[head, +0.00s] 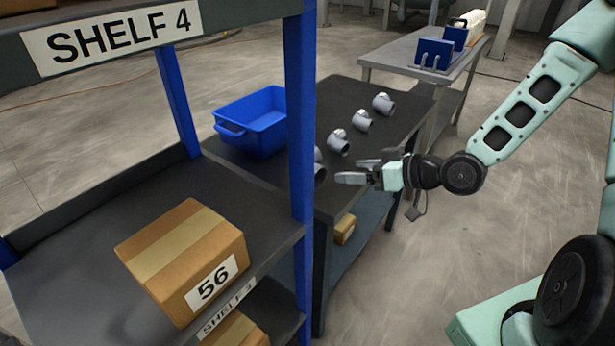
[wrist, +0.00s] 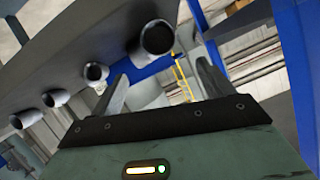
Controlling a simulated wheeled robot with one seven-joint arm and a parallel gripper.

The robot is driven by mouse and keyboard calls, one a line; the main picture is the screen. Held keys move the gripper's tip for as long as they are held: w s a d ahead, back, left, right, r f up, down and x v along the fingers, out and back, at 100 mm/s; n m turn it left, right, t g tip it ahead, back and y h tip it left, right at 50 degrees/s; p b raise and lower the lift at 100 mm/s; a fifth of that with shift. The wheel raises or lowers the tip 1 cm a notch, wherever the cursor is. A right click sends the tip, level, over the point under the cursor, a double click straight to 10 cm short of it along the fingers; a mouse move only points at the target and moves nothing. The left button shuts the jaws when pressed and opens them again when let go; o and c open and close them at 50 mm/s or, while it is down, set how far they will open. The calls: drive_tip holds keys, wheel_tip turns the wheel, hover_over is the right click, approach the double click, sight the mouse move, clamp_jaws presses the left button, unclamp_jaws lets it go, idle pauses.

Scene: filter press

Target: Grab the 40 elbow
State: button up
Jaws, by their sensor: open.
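Several grey pipe elbows stand in a row on a dark table (head: 345,95). The farthest elbow (head: 384,104) is at the back, followed by a second (head: 362,121) and a third (head: 338,142). The nearest elbow (head: 319,170) is partly hidden by a blue post. No size marking is readable, so I cannot tell which is the 40. My gripper (head: 352,170) is open and empty, near the table's right edge beside the nearest elbow. In the wrist view the largest-looking elbow (wrist: 157,38) appears beyond the open fingers (wrist: 163,75), apart from them.
A blue bin (head: 254,122) sits on the table's left. The blue shelf post (head: 301,120) stands close left of my gripper. A shelf (head: 60,260) in front holds a cardboard box marked 56 (head: 182,258). A grey table (head: 395,50) with blue holders (head: 433,54) stands behind.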

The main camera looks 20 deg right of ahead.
sight(321, 173)
drive_tip(key=x, duration=0.5)
drive_tip(key=shift+w+a, duration=0.2)
drive_tip(key=shift+f+x, duration=0.15)
drive_tip(key=shift+x, duration=1.3)
drive_tip(key=shift+f+x, duration=0.15)
drive_tip(key=shift+x, duration=1.25)
drive_tip(key=shift+s, duration=0.15)
drive_tip(key=c, duration=1.2)
